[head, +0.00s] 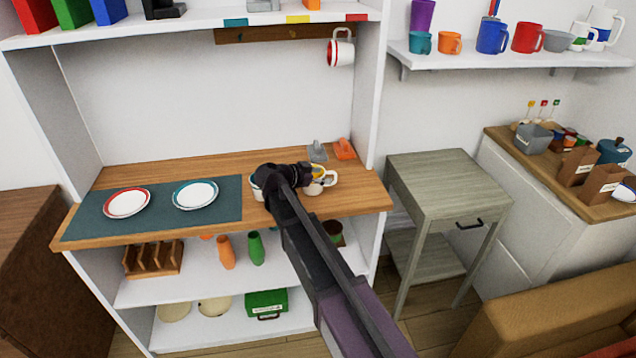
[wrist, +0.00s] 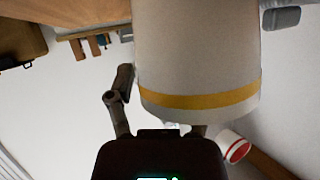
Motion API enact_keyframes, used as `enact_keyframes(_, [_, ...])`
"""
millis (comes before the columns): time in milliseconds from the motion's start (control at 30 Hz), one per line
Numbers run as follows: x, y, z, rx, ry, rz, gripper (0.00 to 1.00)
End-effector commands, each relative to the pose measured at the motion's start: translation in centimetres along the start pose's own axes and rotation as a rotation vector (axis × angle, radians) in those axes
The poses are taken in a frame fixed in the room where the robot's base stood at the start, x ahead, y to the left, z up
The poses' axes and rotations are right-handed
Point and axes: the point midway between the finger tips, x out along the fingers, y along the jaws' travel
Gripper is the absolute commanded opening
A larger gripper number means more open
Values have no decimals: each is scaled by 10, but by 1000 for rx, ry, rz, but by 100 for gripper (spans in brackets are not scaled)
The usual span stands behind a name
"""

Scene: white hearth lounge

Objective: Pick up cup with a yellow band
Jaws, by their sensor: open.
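The white cup with a yellow band (head: 316,187) stands on the wooden shelf top, partly hidden by my gripper (head: 308,172). In the wrist view this cup (wrist: 195,45) is large and close, its yellow band running across it. My gripper (wrist: 160,100) is open. One finger shows to the left of the cup; the other is mostly hidden behind it. I cannot tell whether either finger touches the cup.
Another cup (head: 257,186) is partly hidden left of my gripper. A red-banded mug (head: 341,52) hangs above. Two plates (head: 127,203) lie on a dark mat (head: 222,212) at left. Grey and orange items (head: 345,149) stand behind. The shelf's side panel (head: 374,90) rises at right.

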Motion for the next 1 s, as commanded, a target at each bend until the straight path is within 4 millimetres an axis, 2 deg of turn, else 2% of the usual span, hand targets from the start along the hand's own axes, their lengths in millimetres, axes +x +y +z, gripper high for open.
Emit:
enact_keyframes(67, [0, 0, 0, 0, 0, 0, 68])
enact_keyframes(100, [0, 0, 0, 0, 0, 0, 62])
enact_keyframes(300, [0, 0, 0, 0, 0, 0, 3])
enact_keyframes(333, [0, 0, 0, 0, 0, 0, 0])
enact_keyframes(1000, [-2, 0, -7, 0, 0, 1, 0])
